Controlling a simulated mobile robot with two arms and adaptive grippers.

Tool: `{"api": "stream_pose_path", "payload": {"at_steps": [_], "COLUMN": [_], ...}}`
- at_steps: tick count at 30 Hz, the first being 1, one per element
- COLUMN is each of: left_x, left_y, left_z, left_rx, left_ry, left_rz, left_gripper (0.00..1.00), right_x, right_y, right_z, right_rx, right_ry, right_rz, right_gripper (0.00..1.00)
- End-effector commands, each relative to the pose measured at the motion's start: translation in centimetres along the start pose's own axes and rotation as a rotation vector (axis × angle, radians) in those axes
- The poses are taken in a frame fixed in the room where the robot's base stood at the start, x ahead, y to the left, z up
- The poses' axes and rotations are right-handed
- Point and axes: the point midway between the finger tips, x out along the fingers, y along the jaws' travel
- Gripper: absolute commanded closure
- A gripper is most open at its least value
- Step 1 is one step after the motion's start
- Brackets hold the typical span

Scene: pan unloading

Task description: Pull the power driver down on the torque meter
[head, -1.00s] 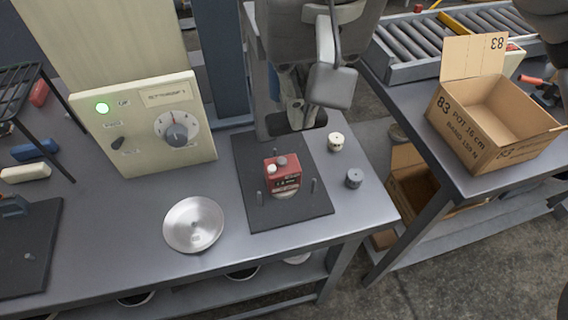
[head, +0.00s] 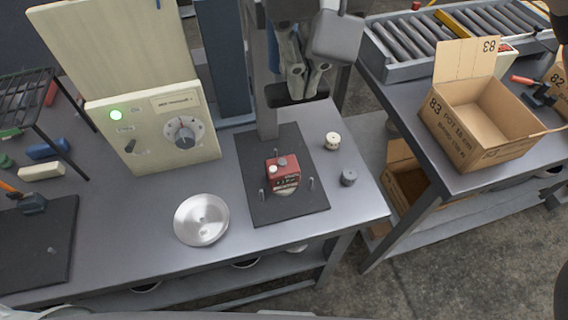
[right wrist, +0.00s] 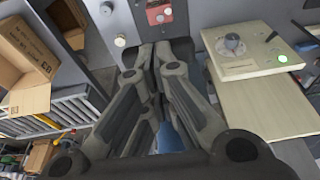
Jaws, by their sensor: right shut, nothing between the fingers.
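The red torque meter (head: 284,173) sits upright on a black plate (head: 290,212) on the grey bench. It also shows at the top of the right wrist view (right wrist: 158,12). My right gripper (head: 297,93) is shut and empty. It is behind the plate, beside a grey upright post (head: 265,75), and apart from the meter. Its fingers come together below the meter in the right wrist view (right wrist: 158,62). I cannot make out the power driver; my arm and gripper cover much of the area by the post. My left gripper is not in view.
A beige control box (head: 160,125) with a green light and a metal dish (head: 201,219) are to the left. A white knob (head: 333,141) and a grey knob (head: 348,177) stand right of the plate. An open carton (head: 446,127) is on the right table.

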Motion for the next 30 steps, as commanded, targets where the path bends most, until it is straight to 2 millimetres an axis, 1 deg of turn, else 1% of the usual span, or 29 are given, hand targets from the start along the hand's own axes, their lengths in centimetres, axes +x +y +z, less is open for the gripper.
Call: {"api": "stream_pose_path", "payload": {"at_steps": [1,24,30], "left_x": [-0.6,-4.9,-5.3], "left_y": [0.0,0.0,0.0], "left_z": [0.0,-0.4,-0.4], "left_rx": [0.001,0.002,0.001], "left_ry": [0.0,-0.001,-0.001], "left_rz": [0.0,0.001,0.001], "left_gripper": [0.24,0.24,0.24], "right_x": [-0.6,-5.9,-6.4], "right_y": [0.0,0.0,0.0], "right_z": [-0.2,-1.5,-1.6], "right_rx": [0.0,0.0,0.0], "right_ry": [0.0,0.0,0.0], "right_rz": [0.0,0.0,0.0], "right_gripper": [1.0,1.0,1.0]}}
